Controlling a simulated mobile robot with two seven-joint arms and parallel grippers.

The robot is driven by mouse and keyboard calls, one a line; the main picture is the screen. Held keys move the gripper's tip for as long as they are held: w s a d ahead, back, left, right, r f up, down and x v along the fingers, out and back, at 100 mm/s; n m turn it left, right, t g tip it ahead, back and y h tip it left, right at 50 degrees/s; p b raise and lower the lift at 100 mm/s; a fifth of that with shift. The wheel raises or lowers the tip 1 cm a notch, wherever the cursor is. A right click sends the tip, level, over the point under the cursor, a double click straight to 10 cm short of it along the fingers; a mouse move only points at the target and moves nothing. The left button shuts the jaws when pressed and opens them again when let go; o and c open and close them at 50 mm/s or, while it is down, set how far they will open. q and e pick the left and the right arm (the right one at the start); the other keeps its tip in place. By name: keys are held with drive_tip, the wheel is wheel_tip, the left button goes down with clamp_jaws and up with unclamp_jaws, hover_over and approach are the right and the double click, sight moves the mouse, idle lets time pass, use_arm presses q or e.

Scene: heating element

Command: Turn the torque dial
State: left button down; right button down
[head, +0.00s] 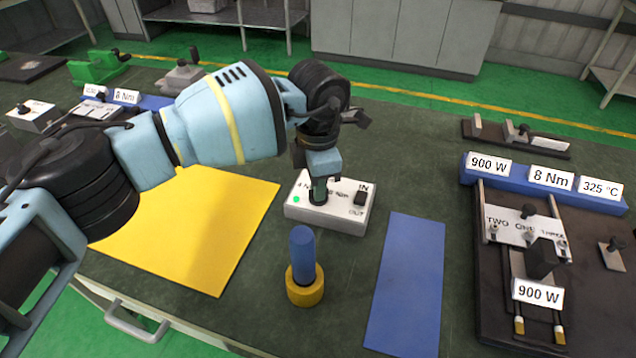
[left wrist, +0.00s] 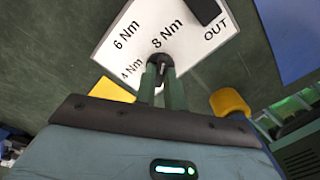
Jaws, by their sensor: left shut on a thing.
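The torque box (head: 338,219) is a white block on the green table, in the middle of the head view. It bears Nm marks, a green dot, and a black switch (head: 361,197) between IN and OUT. My left gripper (head: 318,193) reaches down to it, its fingers shut on the dark torque dial. In the left wrist view the dial (left wrist: 160,60) sits between the green fingertips, beside the 4, 6 and 8 Nm marks on the box (left wrist: 122,55). The fingers hide much of the dial, so I cannot tell its setting. My right gripper is not in view.
A blue cylinder (head: 303,257) stands in a yellow ring (head: 305,291) in front of the box. A yellow mat (head: 205,235) lies left, a blue mat (head: 406,285) right. A dark fixture (head: 500,300) stands right, behind it a blue board with 900 W, 8 Nm (head: 552,179) and 325 °C signs.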

use_arm(q)
drive_tip(key=shift+m, duration=0.3)
idle(0.4)
drive_tip(key=c, duration=1.5)
unclamp_jaws()
drive_tip(key=shift+r, duration=0.1)
wheel_tip(320, 180, up, 8)
drive_tip(key=shift+f, duration=0.25)
